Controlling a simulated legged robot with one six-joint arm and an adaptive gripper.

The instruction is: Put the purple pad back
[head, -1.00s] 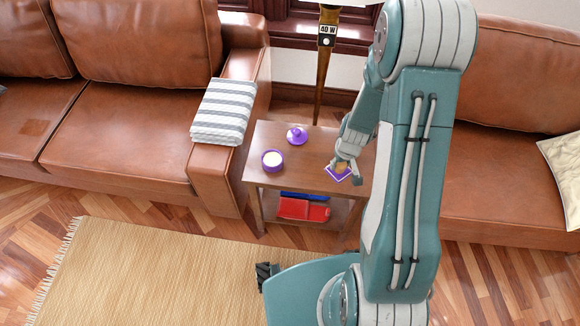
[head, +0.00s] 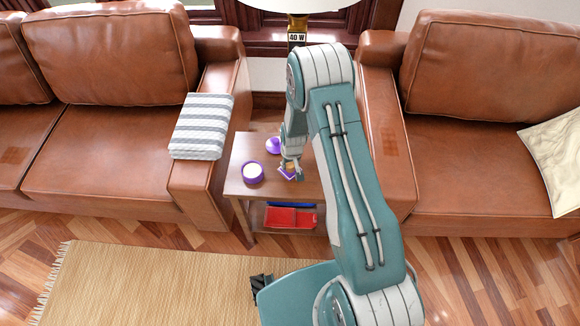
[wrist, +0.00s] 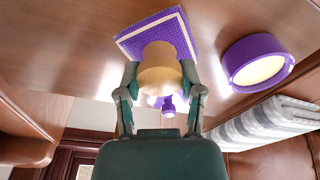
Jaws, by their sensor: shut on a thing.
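The purple pad (head: 286,175) is a square with a pale border, over the small wooden side table (head: 240,186). It also shows in the wrist view (wrist: 181,29), at the top. A tan rounded piece (wrist: 160,68) stands against the pad's face, between my two fingertips. My gripper (wrist: 163,82) is shut on this tan piece, with one finger on each side; it also shows in the head view (head: 291,164). I cannot tell whether the pad touches the tabletop.
An open purple jar with cream-coloured contents (head: 252,172) stands left of the pad. A purple knobbed lid (head: 273,145) lies behind. Red and blue items (head: 290,216) sit on the lower shelf. Leather sofas flank the table; a striped cloth (head: 202,126) lies on the left armrest.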

